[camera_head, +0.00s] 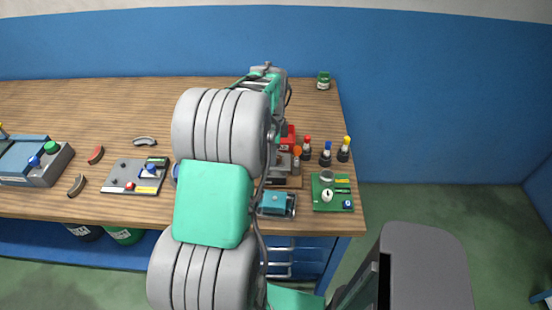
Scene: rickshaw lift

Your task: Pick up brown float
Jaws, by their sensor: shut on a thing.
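I cannot make out a brown float for certain. Small curved pieces lie on the left of the wooden table: a reddish-brown one (96,155), a dull brown one (77,185) and a grey one (144,141). My arm reaches up the middle of the picture and over the table, with its far part near the table's back half. My gripper's fingers are hidden behind my own arm links, and so is anything between them.
The wooden table (80,105) stands before a blue wall. A grey board (135,177), a blue-grey device (30,160), a green board (333,192), a teal block (277,204) and small bottles (326,154) stand on it. A green jar (323,80) is at the back right. The back left is clear.

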